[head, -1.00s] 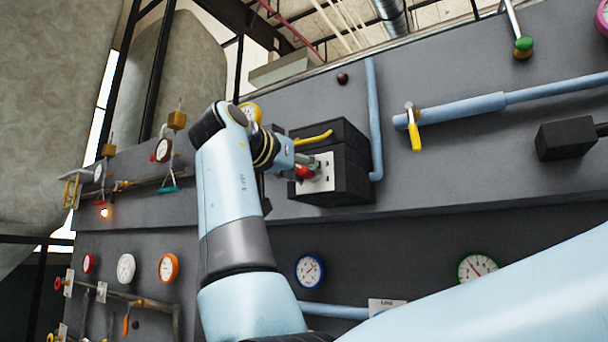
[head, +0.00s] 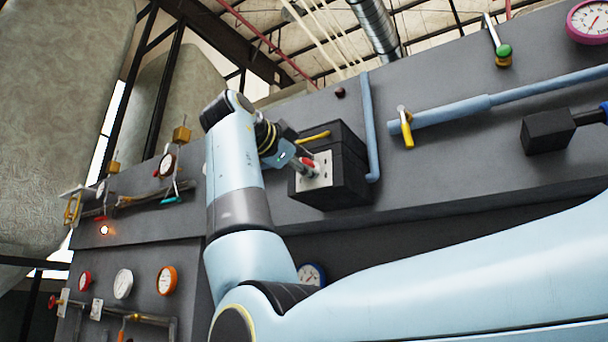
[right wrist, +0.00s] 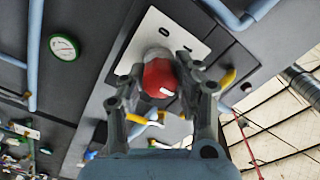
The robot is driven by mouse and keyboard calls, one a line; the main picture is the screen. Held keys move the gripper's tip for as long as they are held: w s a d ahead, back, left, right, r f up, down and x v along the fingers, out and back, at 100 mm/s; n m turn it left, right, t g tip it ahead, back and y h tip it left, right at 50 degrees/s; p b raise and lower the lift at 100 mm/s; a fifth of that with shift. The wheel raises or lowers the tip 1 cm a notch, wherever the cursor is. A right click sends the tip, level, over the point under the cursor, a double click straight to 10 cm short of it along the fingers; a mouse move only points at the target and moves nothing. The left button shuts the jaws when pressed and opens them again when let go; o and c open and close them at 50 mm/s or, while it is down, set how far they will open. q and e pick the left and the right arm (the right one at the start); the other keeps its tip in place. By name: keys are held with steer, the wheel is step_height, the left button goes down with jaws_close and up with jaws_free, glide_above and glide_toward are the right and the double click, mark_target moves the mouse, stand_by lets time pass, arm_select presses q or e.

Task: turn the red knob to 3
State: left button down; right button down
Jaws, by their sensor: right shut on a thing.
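The red knob (right wrist: 160,77) sits on a white plate (right wrist: 185,38) in the right wrist view. It also shows in the head view (head: 307,162), on the white plate of a black box (head: 348,165) fixed to the grey wall panel. My right gripper (right wrist: 162,82) is shut on the red knob, one finger on each side. In the head view my right gripper (head: 302,163) partly covers the knob. The number the knob points to is too small to read. My left gripper is not in view.
A yellow handle (head: 313,137) sits on the box's side close to my right gripper. A blue pipe (head: 371,125) runs just right of the box. A yellow-handled valve (head: 406,130) and another black box (head: 548,132) are farther right.

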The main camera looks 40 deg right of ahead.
steer(key=m+b, duration=0.1)
steer(key=m, duration=0.2)
steer(key=shift+f, duration=0.15)
steer(key=m+b, duration=0.1)
steer(key=m, duration=0.2)
steer(key=shift+m, duration=0.3)
steer(key=m+b, duration=0.1)
steer(key=m, duration=0.4)
steer(key=shift+m, duration=0.3)
steer(key=c, duration=0.9)
jaws_free()
steer(key=shift+c, duration=0.2)
